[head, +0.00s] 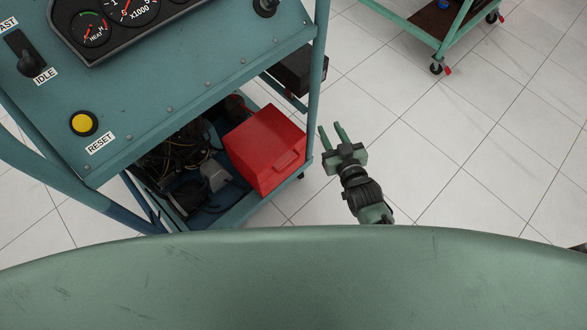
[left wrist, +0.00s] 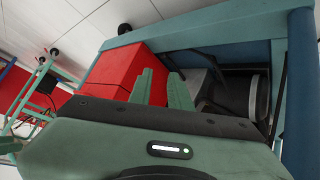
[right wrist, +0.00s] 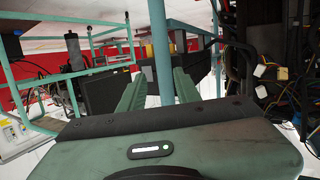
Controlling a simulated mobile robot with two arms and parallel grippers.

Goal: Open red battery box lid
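The red battery box (head: 262,145) sits on the lower shelf of the teal engine trainer. Its lid looks closed, and a red handle (head: 290,160) shows on its right-hand face. My right gripper (head: 333,131) is open and empty, just right of the box and apart from it. In the right wrist view its fingers (right wrist: 158,88) are spread, with a teal post beyond them. My left gripper is outside the head view. In the left wrist view its fingers (left wrist: 163,85) are open with nothing between them, and the red box (left wrist: 122,65) is close ahead, partly hidden by the left finger.
The trainer's control panel (head: 170,75) overhangs the shelf, with gauges and a yellow button (head: 83,123). A teal corner post (head: 318,70) stands by the box. Cables (head: 175,155) lie left of it. Another cart (head: 440,25) stands at the back right. Tiled floor at right is clear.

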